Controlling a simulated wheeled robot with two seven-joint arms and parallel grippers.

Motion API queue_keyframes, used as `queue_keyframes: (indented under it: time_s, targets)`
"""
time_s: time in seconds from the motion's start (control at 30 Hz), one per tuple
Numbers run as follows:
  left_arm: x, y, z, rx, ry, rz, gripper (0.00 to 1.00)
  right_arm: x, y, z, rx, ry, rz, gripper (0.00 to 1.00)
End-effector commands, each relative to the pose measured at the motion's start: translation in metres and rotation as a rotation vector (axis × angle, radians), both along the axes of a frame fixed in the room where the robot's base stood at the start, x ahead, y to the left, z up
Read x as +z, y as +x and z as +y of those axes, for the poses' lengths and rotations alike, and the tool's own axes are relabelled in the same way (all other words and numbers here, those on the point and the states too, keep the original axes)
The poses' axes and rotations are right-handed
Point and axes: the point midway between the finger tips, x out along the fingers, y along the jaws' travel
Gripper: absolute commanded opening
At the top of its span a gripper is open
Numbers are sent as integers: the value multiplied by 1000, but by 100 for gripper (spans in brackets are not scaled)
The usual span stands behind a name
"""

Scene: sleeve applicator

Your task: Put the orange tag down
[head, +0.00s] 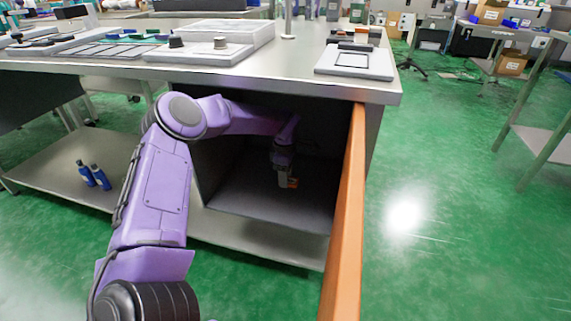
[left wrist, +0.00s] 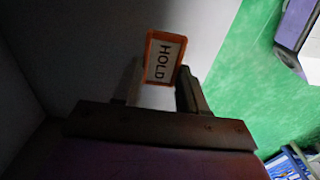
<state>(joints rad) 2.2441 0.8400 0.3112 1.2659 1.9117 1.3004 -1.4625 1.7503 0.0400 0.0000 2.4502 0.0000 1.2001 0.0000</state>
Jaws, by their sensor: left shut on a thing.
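The orange tag (left wrist: 163,58) has an orange rim and a white face reading "HOLD". It sits between the fingertips of my left gripper (left wrist: 160,84) in the left wrist view. In the head view, my left gripper (head: 285,180) is inside the dark open compartment under the bench, shut on the tag (head: 292,183). The tag is close to the compartment floor (head: 265,200); I cannot tell whether it touches. My right gripper is not in view.
An orange-edged door (head: 346,220) stands open at the compartment's right side. The bench top (head: 290,60) lies above my left arm and carries trays and fixtures.

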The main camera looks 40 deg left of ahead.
Motion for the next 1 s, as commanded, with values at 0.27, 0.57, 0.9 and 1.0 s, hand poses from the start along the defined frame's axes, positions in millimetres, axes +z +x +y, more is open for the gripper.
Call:
queue_keyframes:
  time_s: [0.27,0.57,0.9,1.0]
  targets:
    - [-56,0,-1,-5,2,3,12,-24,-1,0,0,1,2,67]
    - [-78,-1,1,-2,1,0,12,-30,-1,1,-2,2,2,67]
    - [-81,-1,1,-2,1,0,67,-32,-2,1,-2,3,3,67]
    - [-81,-1,1,-2,1,0,67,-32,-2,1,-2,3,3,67]
